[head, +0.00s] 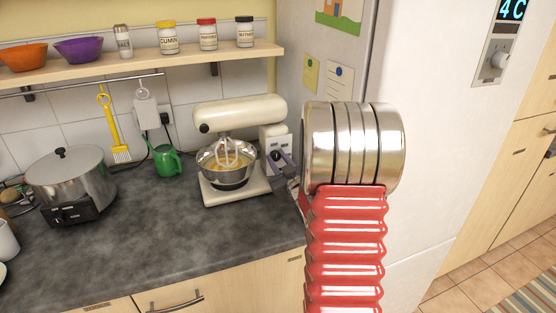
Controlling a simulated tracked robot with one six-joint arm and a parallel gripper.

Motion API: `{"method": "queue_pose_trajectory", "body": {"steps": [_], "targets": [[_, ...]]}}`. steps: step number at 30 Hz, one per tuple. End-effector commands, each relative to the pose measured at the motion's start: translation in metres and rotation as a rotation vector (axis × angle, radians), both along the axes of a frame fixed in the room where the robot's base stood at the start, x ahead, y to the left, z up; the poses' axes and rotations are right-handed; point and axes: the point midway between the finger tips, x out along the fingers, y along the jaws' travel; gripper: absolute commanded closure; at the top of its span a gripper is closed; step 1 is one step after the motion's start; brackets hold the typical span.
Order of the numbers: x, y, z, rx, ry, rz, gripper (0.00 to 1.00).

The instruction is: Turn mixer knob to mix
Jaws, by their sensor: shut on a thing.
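The cream stand mixer (240,112) stands on the dark counter, with a whisk in its steel bowl (228,172) of yellowish contents. Its dark knob (276,155) is on the right side of the stand, below small white markings. My gripper (279,160) reaches in from the right and is shut on the knob. My large silver and red arm fills the right middle and hides the rest of the gripper's wrist. The knob's exact setting is too small to read.
A green jug (167,161) and a steel cooker (72,182) stand left of the mixer. A shelf (150,60) with jars and bowls hangs above. The white fridge (430,130) is at right. The counter in front of the mixer is clear.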

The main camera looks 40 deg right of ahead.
Motion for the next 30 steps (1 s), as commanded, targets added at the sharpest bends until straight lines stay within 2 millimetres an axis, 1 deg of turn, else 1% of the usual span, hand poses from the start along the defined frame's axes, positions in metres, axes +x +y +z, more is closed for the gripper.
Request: {"method": "queue_pose_trajectory", "body": {"steps": [5,11,30], "targets": [[0.0001,0.0006,-0.0002,0.04,-0.014,0.002,0.97],[0.0,0.0003,-0.0002,0.135,-0.048,0.002,0.97],[-0.0009,-0.0023,-0.0006,0.639,-0.227,0.001,0.97]]}}
